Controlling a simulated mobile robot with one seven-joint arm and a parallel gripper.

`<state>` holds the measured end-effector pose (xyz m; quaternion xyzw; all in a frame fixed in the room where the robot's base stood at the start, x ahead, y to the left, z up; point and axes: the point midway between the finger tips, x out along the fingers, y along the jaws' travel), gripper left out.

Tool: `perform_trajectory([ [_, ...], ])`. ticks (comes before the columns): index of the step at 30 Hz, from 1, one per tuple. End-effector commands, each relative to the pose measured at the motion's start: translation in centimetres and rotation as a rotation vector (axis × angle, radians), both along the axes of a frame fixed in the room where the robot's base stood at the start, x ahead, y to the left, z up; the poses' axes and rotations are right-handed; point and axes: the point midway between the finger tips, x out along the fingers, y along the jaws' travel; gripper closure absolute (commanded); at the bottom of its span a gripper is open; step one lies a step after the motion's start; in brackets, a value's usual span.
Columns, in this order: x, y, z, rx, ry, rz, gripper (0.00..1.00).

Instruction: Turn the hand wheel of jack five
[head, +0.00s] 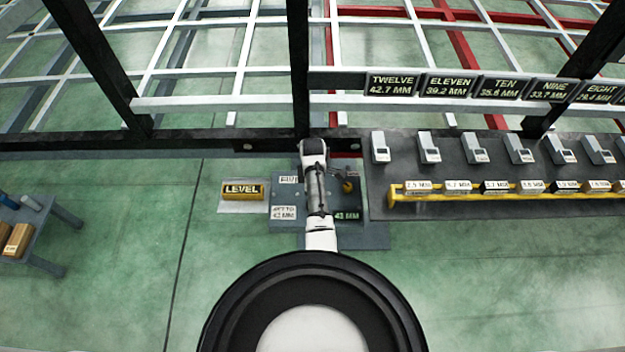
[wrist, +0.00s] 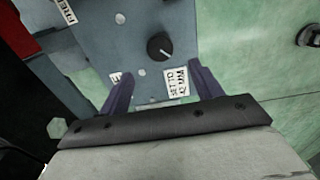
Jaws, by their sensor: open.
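A blue-grey jack panel (head: 284,196) stands in front of the chassis in the head view, partly hidden behind my arm. In the wrist view the panel (wrist: 110,48) fills the upper middle. A round black knob with a white pointer line (wrist: 160,45) is on it, with a "set to" label (wrist: 176,82) below. I cannot tell whether this knob is the hand wheel. My gripper (wrist: 158,68) is open, with its two dark fingers apart. The knob appears beyond the fingertips, and nothing is between them. The head view does not show the fingers clearly.
A yellow block marked LEVEL (head: 242,191) lies left of the panel. A dark bench (head: 450,205) with several grey devices and a yellow rail stands at right. Dark chassis posts (head: 299,70) rise behind. A small table (head: 38,235) is at far left. Green floor between is clear.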

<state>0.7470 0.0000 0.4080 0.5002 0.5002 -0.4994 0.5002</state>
Motion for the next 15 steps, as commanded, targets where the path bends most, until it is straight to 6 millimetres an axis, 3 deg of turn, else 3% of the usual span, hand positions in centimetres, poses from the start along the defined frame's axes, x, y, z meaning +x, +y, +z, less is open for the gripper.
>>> perform_trajectory([
  [6,0.0,0.0,3.6,0.0,-0.002,0.0,0.35],
  [15,0.0,0.0,4.7,0.0,0.0,0.0,0.35],
])
